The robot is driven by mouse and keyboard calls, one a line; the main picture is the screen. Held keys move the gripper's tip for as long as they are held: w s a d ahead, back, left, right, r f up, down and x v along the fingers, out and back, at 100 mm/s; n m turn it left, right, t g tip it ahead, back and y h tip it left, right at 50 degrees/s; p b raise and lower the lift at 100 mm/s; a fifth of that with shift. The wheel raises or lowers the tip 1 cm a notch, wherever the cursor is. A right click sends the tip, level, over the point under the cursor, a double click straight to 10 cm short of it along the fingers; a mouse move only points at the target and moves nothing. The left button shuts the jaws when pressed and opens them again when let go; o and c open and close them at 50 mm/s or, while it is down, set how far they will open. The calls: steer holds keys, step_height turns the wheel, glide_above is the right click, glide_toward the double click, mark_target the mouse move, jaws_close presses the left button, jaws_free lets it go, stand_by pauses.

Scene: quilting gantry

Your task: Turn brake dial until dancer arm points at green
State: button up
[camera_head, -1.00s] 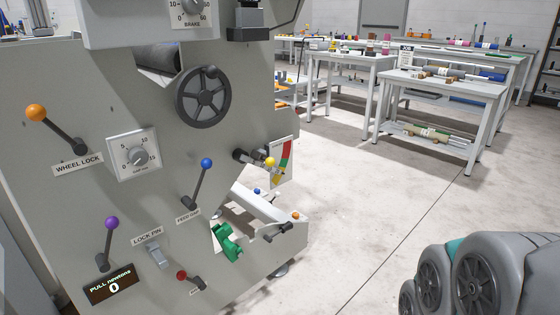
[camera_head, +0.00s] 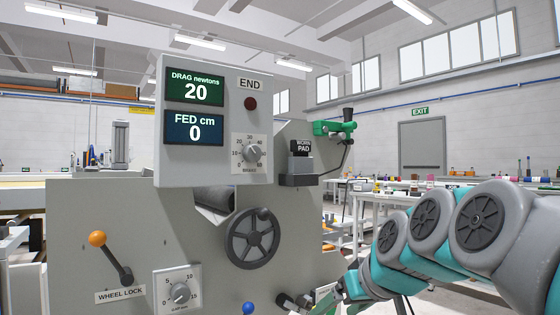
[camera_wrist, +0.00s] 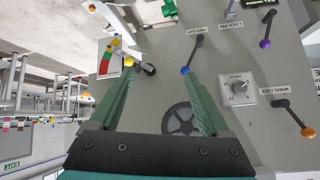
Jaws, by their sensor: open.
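The brake dial (camera_head: 252,153) is a grey knob on a white numbered plate labelled BRAKE, on the upper panel in the head view. Its exact setting is too small to read. The DRAG display (camera_head: 195,92) reads 20. In the wrist view, the dancer arm (camera_wrist: 143,68) has a yellow tip beside a red, green and yellow scale (camera_wrist: 107,58). I cannot tell which colour it points at. My gripper (camera_wrist: 162,82) is open and empty, its green fingers over the machine's lower face, away from the brake dial.
A black handwheel (camera_head: 253,238) is below the panel. The WHEEL LOCK lever (camera_head: 112,258) and another dial (camera_head: 180,292) are at lower left. A blue-knobbed lever (camera_wrist: 193,55) shows between and beyond my fingers.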

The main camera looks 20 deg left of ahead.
steer(key=w+a+r+n+t+y+b, duration=0.1)
steer(key=w+a+r+y, duration=0.2)
steer(key=r, duration=0.4)
steer(key=w+a+r+n+t+y, duration=0.1)
steer(key=w+a+r+n+t, duration=0.15)
steer(key=a+r, duration=0.4)
steer(key=n+t+y+b, duration=0.1)
steer(key=n+y, duration=0.1)
steer(key=y, duration=0.2)
glide_toward(255, 153)
steer(key=shift+p+x, duration=0.95)
steer(key=shift+x, duration=3.4)
steer(key=shift+s, duration=0.1)
steer(key=shift+c, duration=0.2)
jaws_close()
